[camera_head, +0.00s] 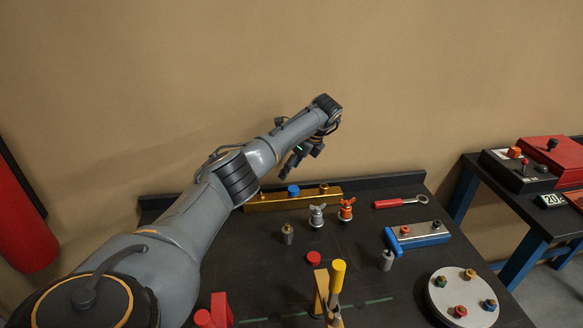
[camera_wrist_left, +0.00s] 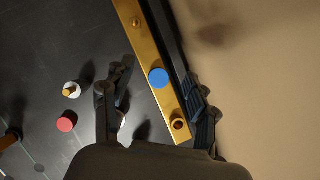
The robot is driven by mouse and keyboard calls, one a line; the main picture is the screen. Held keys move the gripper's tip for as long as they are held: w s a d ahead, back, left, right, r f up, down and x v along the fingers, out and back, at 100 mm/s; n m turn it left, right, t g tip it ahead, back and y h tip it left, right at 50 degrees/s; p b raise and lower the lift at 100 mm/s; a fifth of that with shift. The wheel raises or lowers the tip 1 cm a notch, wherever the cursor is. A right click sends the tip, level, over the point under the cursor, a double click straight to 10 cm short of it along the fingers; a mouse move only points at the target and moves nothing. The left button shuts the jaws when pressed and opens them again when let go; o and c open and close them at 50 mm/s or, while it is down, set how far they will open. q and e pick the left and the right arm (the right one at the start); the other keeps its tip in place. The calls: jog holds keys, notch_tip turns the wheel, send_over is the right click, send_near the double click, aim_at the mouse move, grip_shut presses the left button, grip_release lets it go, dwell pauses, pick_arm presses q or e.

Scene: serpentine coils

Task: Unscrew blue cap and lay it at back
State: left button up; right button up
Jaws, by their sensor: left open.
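A blue cap (camera_head: 293,190) sits on a gold bar (camera_head: 262,202) at the back of the dark table. My left gripper (camera_head: 294,166) hangs over the back of the table, above the bar and close to the cap. In the left wrist view the open fingers (camera_wrist_left: 157,80) lie on either side of the bar, with the blue cap (camera_wrist_left: 158,77) between them in the picture. The gripper holds nothing, and I cannot tell the exact height gap. My right gripper is not in view.
A silver valve (camera_head: 316,216) and an orange valve (camera_head: 346,209) stand just in front of the bar. A red wrench (camera_head: 400,202) lies to the right. A blue-and-silver block (camera_head: 420,236) and a round white plate (camera_head: 450,304) are further right. A wall rises behind the table.

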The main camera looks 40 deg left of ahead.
aim_at(293, 188)
pick_arm(q)
jog(key=shift+f+m, duration=0.5)
jog(key=m, duration=0.1)
jog(key=f+m+t+h+b, duration=0.1)
jog(key=m+b, duration=0.1)
jog(key=shift+s+a+f+m+t, duration=0.2)
jog(key=shift+s+f+m+t, duration=0.1)
jog(key=shift+m+t, duration=0.1)
jog(key=shift+s+a+f+m+t+h+b, duration=0.1)
jog(key=shift+m+t+h+b, duration=0.15)
jog(key=shift+m, duration=0.35)
jog(key=shift+s+m+t+h+b, duration=0.1)
jog(key=shift+m+t+h, duration=0.15)
jog(key=shift+m, duration=0.35)
jog(key=m, duration=0.2)
jog(key=s+r+m+t+h+b, duration=0.1)
jog(key=m, duration=0.2)
jog(key=shift+s+r+t, duration=0.15)
jog(key=shift+t, duration=0.15)
jog(key=f+m+b, duration=0.2)
jog(key=w+f+m+t+b, duration=0.1)
jog(key=m, duration=0.1)
jog(key=w+f+m+b, duration=0.1)
jog(key=f+b, duration=0.1)
jog(key=shift+w+d+f+m+t+h+b, duration=0.25)
jog(key=shift+d+f+m+t+h+b, duration=0.05)
jog(key=shift+d+f+m+t+h, duration=0.1)
jog(key=shift+c, duration=0.4)
